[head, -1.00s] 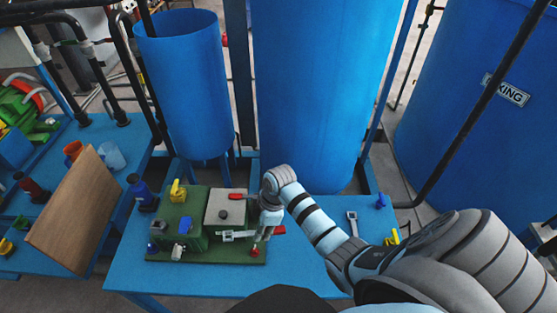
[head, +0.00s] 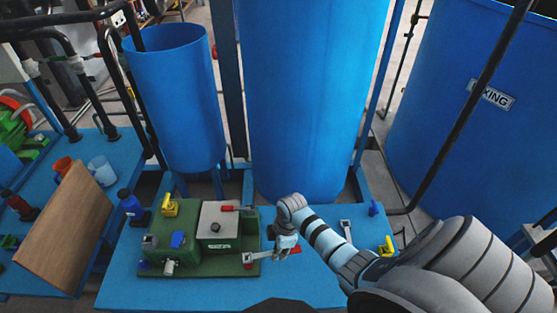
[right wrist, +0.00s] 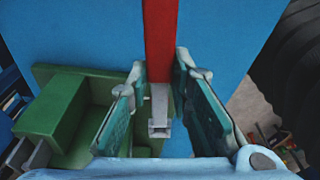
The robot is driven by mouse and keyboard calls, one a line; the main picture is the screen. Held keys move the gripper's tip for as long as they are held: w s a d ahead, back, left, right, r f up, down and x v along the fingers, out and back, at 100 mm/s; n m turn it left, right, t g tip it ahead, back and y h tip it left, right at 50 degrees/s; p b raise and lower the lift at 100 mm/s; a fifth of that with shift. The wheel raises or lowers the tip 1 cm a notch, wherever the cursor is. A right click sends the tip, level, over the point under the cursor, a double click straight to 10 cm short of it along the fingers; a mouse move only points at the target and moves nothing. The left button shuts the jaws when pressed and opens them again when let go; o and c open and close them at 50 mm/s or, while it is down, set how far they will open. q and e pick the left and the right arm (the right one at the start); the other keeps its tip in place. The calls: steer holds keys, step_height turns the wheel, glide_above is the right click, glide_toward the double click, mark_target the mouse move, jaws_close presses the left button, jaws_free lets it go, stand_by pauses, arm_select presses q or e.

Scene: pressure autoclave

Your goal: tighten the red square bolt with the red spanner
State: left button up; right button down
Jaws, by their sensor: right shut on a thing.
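My right gripper (head: 285,246) is shut on the red spanner (head: 294,249), just right of the green fixture (head: 215,268). The spanner's grey shaft points left, and its head lies over the fixture's front right corner. The red square bolt (head: 248,265) shows there, right at the spanner head. I cannot tell whether the jaw is around the bolt or only above it. In the right wrist view the spanner's red handle (right wrist: 160,40) runs between the two fingers, with grey metal below it. My left gripper is not in view.
The fixture carries a yellow part (head: 169,207), a blue part (head: 178,240) and a red lever (head: 228,208). Another spanner (head: 345,229) and a yellow part (head: 387,247) lie at the right of the blue bench (head: 215,293). Blue tanks stand behind. The bench front is clear.

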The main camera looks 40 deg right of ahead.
steer(key=shift+f+b, duration=0.4)
steer(key=shift+f, duration=0.55)
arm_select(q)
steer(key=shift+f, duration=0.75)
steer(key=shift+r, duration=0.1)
arm_select(e)
steer(key=shift+r, duration=0.1)
arm_select(q)
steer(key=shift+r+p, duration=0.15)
steer(key=shift+p, duration=0.15)
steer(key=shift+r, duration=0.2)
arm_select(e)
steer(key=shift+p, duration=0.4)
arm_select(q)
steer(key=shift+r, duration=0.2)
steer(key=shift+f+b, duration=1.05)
arm_select(e)
steer(key=shift+f, duration=1.3)
